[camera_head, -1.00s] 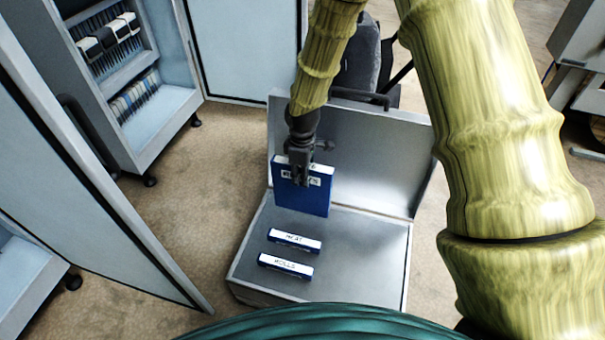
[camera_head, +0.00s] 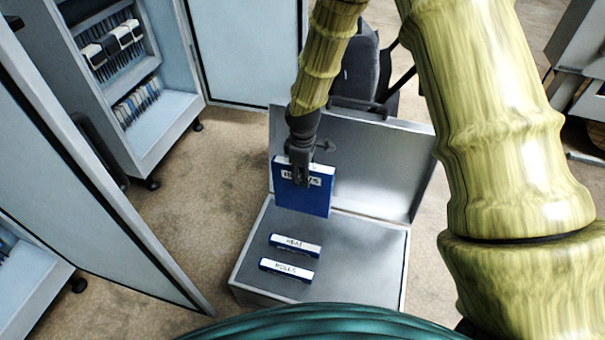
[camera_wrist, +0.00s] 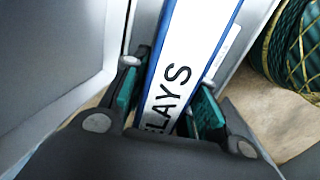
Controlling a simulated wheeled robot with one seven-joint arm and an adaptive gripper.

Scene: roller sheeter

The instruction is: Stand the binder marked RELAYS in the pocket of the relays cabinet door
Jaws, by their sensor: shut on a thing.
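The blue binder (camera_head: 301,196) with a white spine hangs upright below my gripper (camera_head: 301,168), over the back part of the open case. In the wrist view its spine (camera_wrist: 188,60) reads "...LAYS", with the first letters hidden by my gripper. My gripper (camera_wrist: 168,108) is shut on the binder, one finger on each side of the spine. An open cabinet (camera_head: 160,125) with rows of electrical parts stands at the left. I cannot read a label on any cabinet, and I cannot make out a door pocket.
The open case (camera_head: 375,262) holds two more binders, HEAT (camera_head: 295,245) and ROLLS (camera_head: 286,269). A large open door (camera_head: 100,190) with a dark handle stands at the left. Another door (camera_head: 245,50) is at the back. A dark chair (camera_head: 362,70) stands behind the case lid.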

